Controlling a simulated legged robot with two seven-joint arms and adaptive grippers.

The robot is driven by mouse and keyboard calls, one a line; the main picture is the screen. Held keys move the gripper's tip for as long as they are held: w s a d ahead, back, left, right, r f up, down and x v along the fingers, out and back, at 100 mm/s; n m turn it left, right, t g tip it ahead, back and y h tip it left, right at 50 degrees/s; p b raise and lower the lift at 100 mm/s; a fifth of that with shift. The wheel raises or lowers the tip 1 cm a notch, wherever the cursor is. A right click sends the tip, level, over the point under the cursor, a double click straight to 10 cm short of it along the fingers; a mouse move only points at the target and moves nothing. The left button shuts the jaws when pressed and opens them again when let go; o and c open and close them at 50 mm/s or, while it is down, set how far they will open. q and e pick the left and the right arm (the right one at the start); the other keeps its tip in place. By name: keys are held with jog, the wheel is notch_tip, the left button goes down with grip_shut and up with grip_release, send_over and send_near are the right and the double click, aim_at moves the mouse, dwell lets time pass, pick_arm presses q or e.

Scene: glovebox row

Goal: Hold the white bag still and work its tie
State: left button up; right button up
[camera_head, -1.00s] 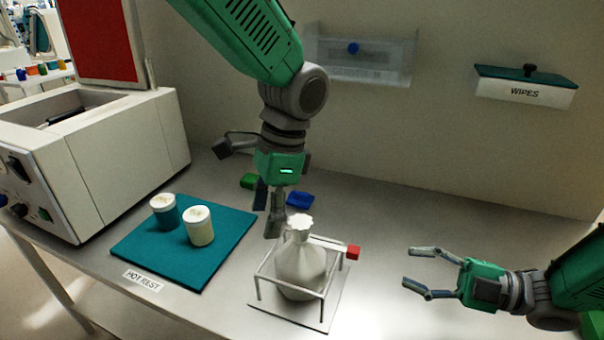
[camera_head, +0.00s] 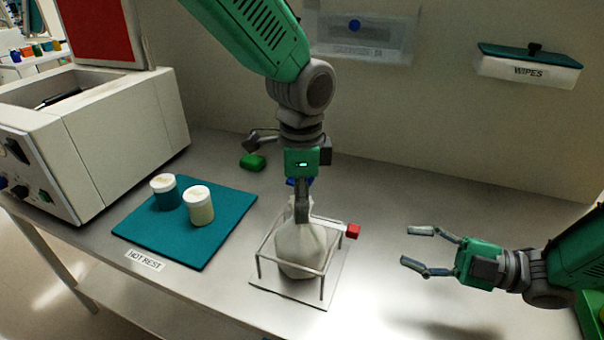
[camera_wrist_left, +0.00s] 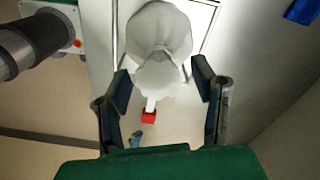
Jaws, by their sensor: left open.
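The white bag (camera_head: 300,250) stands upright inside a thin white wire frame (camera_head: 262,258) on a pale base plate; it also shows in the left wrist view (camera_wrist_left: 160,30). My left gripper (camera_head: 301,214) points down at the bag's neck and hides part of it. In the left wrist view my left gripper (camera_wrist_left: 160,74) is open, with one finger on each side of the gathered top. A red block (camera_head: 352,231) sits at the end of a short white rod beside the neck; I cannot tell whether it belongs to the tie. My right gripper (camera_head: 412,246) is open and empty, right of the frame.
A teal mat (camera_head: 225,225) left of the frame holds two lidded jars (camera_head: 164,193) (camera_head: 199,207). A white machine (camera_head: 110,150) stands at the far left. A green object (camera_head: 252,161) lies behind the mat. A wipes box (camera_head: 528,68) hangs on the wall. The right counter is clear.

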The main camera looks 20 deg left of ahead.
aim_at(301, 235)
pick_arm(q)
jog(key=shift+f, duration=1.65)
grip_shut()
jog(key=shift+s, duration=0.1)
pick_arm(e)
jog(key=shift+o, duration=0.7)
jog(key=a+m, duration=1)
jog(key=a, duration=0.1)
jog(key=shift+r, duration=0.2)
